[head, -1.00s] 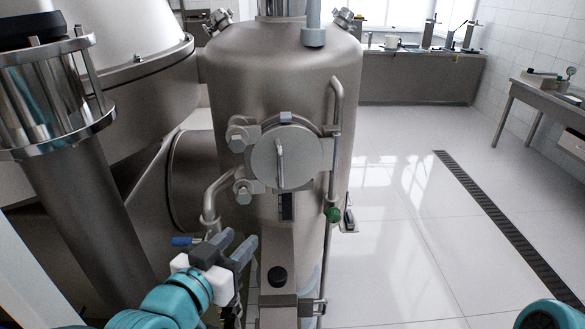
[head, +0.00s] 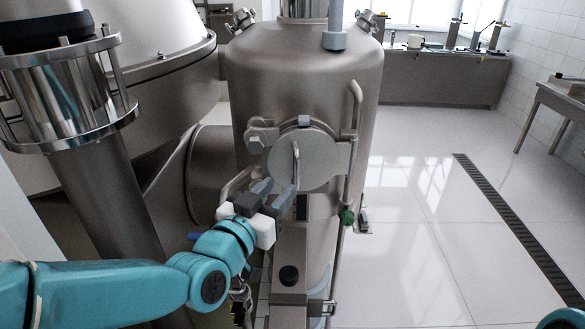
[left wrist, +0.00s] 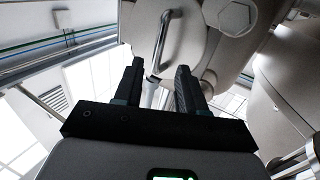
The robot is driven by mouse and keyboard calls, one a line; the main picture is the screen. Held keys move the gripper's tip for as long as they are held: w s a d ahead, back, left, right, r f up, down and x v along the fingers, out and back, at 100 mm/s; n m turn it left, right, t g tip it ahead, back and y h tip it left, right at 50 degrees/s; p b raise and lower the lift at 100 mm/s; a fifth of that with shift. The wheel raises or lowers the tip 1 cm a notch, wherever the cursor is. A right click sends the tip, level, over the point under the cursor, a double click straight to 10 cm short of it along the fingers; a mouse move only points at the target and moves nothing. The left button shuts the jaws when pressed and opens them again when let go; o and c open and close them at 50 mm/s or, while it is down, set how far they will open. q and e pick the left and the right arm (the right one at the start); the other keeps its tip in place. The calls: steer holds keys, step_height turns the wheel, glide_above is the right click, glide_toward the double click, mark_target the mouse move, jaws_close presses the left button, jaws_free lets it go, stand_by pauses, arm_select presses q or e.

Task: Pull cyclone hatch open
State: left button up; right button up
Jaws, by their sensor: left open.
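The round steel hatch (head: 318,162) sits on the front of the cyclone vessel (head: 305,75) and looks closed. Its upright bar handle (head: 296,163) stands out from its face. The hatch (left wrist: 193,45) and handle (left wrist: 162,38) also show in the left wrist view. My left gripper (head: 275,190) is open and empty, just below and in front of the hatch. In the left wrist view its fingers (left wrist: 159,66) point at the handle's lower end, which appears in line with the gap between them. I cannot tell whether they touch. My right gripper is not in view.
Hinge bolts (head: 256,140) sit left of the hatch. A vertical pipe (head: 354,110) with a green knob (head: 347,216) runs along its right. A large housing (head: 150,90) fills the left side. The floor (head: 420,210) to the right is clear.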

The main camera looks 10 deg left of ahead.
mark_target(295, 173)
arm_select(q)
steer(key=p+x, duration=0.1)
steer(key=x, duration=0.5)
steer(key=shift+w+d, duration=0.15)
steer(key=shift+w, duration=0.15)
jaws_close()
